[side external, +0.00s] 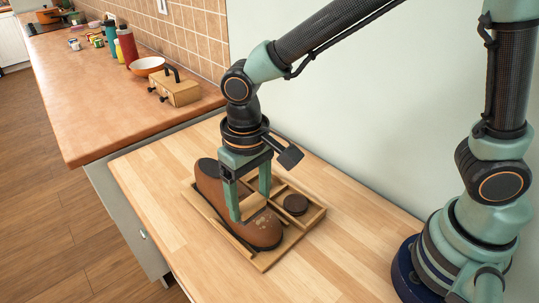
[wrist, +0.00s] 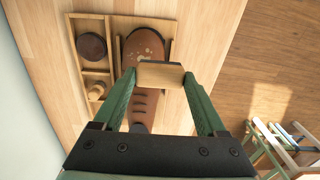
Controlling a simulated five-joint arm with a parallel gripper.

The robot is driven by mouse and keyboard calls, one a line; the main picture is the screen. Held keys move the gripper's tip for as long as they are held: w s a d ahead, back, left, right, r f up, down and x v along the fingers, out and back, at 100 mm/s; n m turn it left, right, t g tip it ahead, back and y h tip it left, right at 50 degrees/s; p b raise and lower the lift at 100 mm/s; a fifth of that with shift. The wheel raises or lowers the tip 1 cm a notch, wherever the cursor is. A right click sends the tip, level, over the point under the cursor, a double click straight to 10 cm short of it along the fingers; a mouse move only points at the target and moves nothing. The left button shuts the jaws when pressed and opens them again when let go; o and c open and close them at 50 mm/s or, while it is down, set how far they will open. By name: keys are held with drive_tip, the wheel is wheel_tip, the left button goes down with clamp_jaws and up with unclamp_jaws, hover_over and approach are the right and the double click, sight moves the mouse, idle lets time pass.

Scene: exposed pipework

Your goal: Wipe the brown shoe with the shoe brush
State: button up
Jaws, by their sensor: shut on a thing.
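My gripper (side external: 249,205) is shut on the shoe brush (wrist: 160,75), a tan wooden block held crosswise between the green fingers. The brush also shows in the side view (side external: 255,206), low over the front part of the shoe. The brown shoe (side external: 262,233) lies in a wooden tray (side external: 312,222), sole down, with pale spots near its toe. In the wrist view the shoe (wrist: 145,47) runs beneath the brush, toe at the top. The brush hides part of it, so I cannot tell whether the brush touches it.
The tray's small compartments hold a dark round tin (side external: 295,204) and a tan knobbed piece (wrist: 97,91). The tray stands on a light wood table (side external: 160,204) against a pale wall. A counter behind holds a wooden box (side external: 176,91), an orange bowl (side external: 147,66) and bottles. The table's front is clear.

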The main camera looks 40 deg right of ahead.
sight(253, 216)
wheel_tip(253, 216, down, 5)
drive_tip(key=shift+f, duration=0.1)
drive_tip(key=shift+d, duration=0.4)
drive_tip(key=shift+c, duration=0.6)
drive_tip(key=shift+w+d, duration=0.15)
drive_tip(key=shift+d, duration=2.5)
drive_tip(key=shift+a, duration=3.1)
drive_tip(key=shift+w+d, duration=0.3)
drive_tip(key=shift+d, duration=0.3)
drive_tip(key=shift+w+d, duration=0.15)
drive_tip(key=shift+d, duration=2.45)
drive_tip(key=shift+s+a, duration=0.2)
drive_tip(key=shift+a, duration=2.95)
drive_tip(key=shift+r, duration=4)
